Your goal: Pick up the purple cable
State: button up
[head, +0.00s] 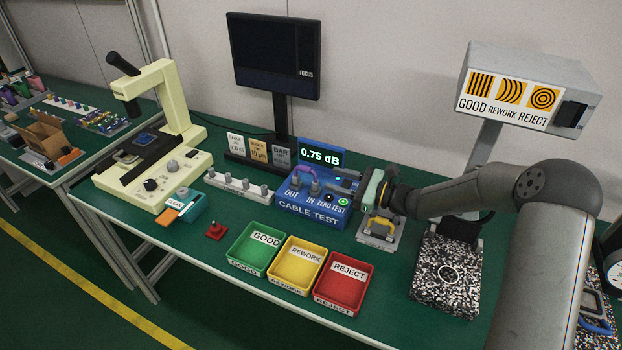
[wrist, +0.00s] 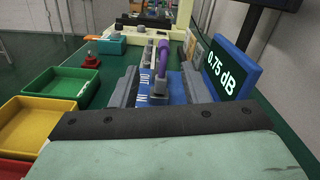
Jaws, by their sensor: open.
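The purple cable (head: 308,174) is a short arched piece standing at the OUT side of the blue cable tester (head: 312,208). In the wrist view the purple cable (wrist: 164,56) rises beyond the near edge of my gripper, with grey end pieces below it. My gripper (head: 375,189) is at the right end of the tester, to the right of the purple cable and apart from it. Its jaws are open and I see nothing held. In the wrist view a pale green pad with a dark edge fills the bottom and hides what lies beneath.
A yellow cable (head: 382,225) sits on a grey stand just below my gripper. The tester display (head: 322,153) reads 0.75 dB. Green (head: 244,262), yellow (head: 285,277) and red (head: 330,299) trays line the front. A microscope (head: 150,140) stands left, a speckled block (head: 447,275) right.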

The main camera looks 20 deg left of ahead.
aim_at(299, 165)
jog(key=a, duration=0.4)
jog(key=a+p, duration=0.1)
jog(key=shift+w+a, duration=0.35)
jog(key=shift+a, duration=0.05)
jog(key=shift+w+a+p, duration=0.2)
jog(key=shift+w+a, duration=0.05)
jog(key=shift+a, duration=0.7)
jog(key=shift+w+a+p, duration=0.15)
jog(key=shift+w+a, duration=0.05)
jog(key=shift+a, duration=0.8)
jog(key=shift+w+a+p, duration=0.2)
jog(key=shift+w+a, duration=0.05)
jog(key=shift+a, duration=0.7)
grip_shut()
